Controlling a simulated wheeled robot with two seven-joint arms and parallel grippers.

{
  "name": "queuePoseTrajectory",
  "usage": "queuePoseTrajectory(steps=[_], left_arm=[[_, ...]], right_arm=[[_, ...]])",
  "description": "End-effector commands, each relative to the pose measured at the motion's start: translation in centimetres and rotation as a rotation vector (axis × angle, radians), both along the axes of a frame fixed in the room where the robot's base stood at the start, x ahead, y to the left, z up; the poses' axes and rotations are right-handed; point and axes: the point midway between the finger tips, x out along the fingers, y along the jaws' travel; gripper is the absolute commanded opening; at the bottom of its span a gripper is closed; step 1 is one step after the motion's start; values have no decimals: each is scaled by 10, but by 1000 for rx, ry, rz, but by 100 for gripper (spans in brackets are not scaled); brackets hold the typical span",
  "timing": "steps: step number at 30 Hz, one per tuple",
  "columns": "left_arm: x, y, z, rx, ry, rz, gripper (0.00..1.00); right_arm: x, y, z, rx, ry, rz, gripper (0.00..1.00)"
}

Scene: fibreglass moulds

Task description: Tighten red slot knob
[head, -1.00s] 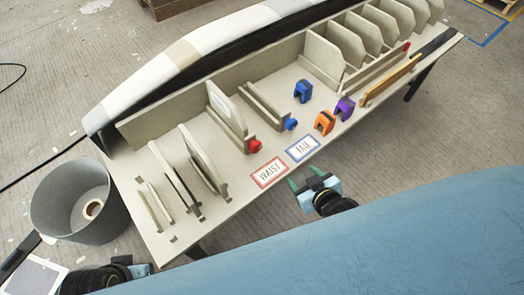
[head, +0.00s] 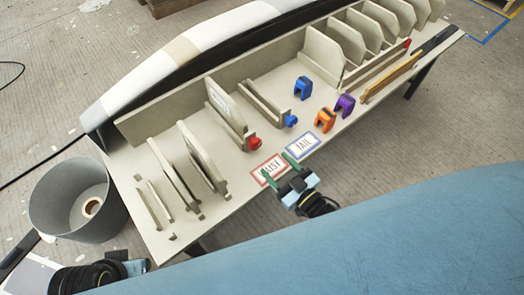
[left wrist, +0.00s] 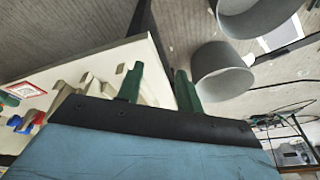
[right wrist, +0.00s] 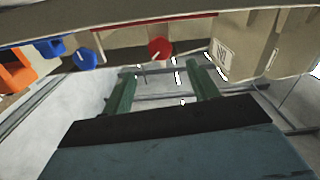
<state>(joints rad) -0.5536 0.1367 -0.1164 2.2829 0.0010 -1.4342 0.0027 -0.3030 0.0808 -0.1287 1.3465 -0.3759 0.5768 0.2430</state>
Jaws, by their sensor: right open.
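The red slot knob (head: 255,143) sits at the front end of a slot holding an upright board (head: 225,103) on the bench. It also shows in the right wrist view (right wrist: 160,50), just beyond and between the fingertips. My right gripper (head: 278,168) is open and empty, in front of the knob, with its fingers over the WAIST card (head: 268,168) and apart from the knob. In the right wrist view, its two green fingers (right wrist: 160,82) are spread. My left gripper (left wrist: 158,82) is open and empty in the left wrist view, near the bench's left end.
A blue knob (head: 291,121) is on the neighbouring slot. Blue (head: 303,87), orange (head: 324,119) and purple (head: 344,104) clamps stand to the right. A TAIL card (head: 304,147) lies at the front edge. A grey bin (head: 70,205) stands left of the bench.

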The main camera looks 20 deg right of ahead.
Motion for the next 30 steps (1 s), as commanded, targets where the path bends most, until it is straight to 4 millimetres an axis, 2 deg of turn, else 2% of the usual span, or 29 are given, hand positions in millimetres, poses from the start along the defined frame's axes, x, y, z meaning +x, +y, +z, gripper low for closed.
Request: queuePoseTrajectory(steps=[3,7,10,15,24,30], left_arm=[[-3,-4,15,-11,-13,0,36],[-8,-7,30,-19,-20,2,36],[1,-11,36,-33,-75,-5,36],[10,-16,43,-47,-134,-11,36],[12,-16,45,-50,-145,-12,36],[12,-16,45,-49,-145,-12,36]], right_arm=[[26,9,-1,2,-3,0,59],[45,17,-1,1,-2,0,59],[57,21,-1,3,-1,0,59],[68,25,-1,0,2,0,59],[69,26,0,0,2,0,59],[69,26,0,0,2,0,33]])
